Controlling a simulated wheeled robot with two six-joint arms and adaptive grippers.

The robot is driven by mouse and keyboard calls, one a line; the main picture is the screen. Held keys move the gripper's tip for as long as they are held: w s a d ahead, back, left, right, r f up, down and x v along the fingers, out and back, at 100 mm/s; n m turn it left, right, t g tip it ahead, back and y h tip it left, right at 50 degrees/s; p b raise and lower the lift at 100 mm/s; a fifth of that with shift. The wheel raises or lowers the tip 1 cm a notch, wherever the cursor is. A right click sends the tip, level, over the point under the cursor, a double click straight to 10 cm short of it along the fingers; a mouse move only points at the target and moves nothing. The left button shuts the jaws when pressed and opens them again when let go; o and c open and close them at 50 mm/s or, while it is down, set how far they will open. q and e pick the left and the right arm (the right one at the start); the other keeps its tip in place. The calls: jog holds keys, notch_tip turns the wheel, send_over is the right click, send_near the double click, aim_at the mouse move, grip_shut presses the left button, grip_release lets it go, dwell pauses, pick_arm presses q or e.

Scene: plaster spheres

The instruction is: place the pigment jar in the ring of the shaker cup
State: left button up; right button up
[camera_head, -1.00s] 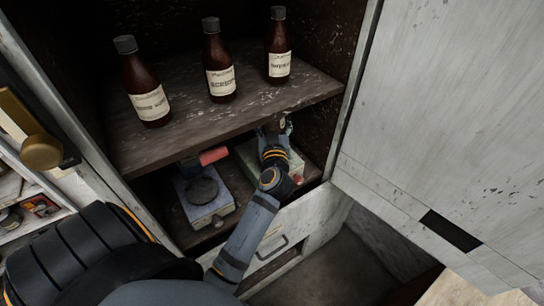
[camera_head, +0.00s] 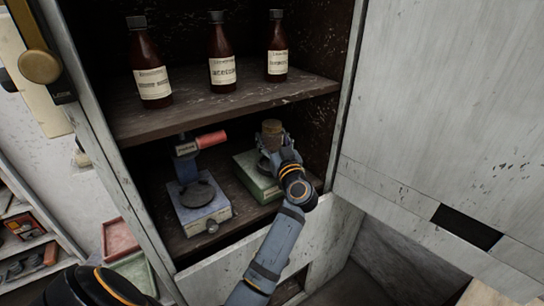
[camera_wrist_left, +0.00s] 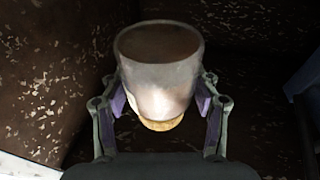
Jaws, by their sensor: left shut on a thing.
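The pigment jar (camera_head: 272,129) shows in the camera_head view as a small tan-topped jar below the cabinet's upper shelf. In the left wrist view the jar (camera_wrist_left: 160,70) is pale, with a brown round face and a tan edge at the other end. My left gripper (camera_head: 274,143) is shut on it, with a finger on either side. The jar is above a green-based device (camera_head: 262,185), which may be the shaker. Its ring is hidden or too small to make out, and I cannot tell whether the jar touches it. My right gripper is not in view.
A blue-based device (camera_head: 200,208) with a round dark plate and a red handle (camera_head: 211,139) stands left on the same lower shelf. The upper shelf (camera_head: 225,108) with several brown bottles is close above. Cabinet side walls and an open door (camera_head: 450,120) flank the opening.

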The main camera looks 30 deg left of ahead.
aim_at(272, 151)
pick_arm(q)
jog(key=shift+f, duration=0.25)
notch_tip(272, 151, down, 4)
jog(key=shift+f+b, duration=0.2)
jog(key=shift+b, duration=0.2)
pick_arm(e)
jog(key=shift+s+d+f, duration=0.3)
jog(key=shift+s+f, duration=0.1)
pick_arm(q)
jog(key=o, duration=1.6)
jog(key=shift+f, duration=0.15)
jog(key=shift+c, duration=0.2)
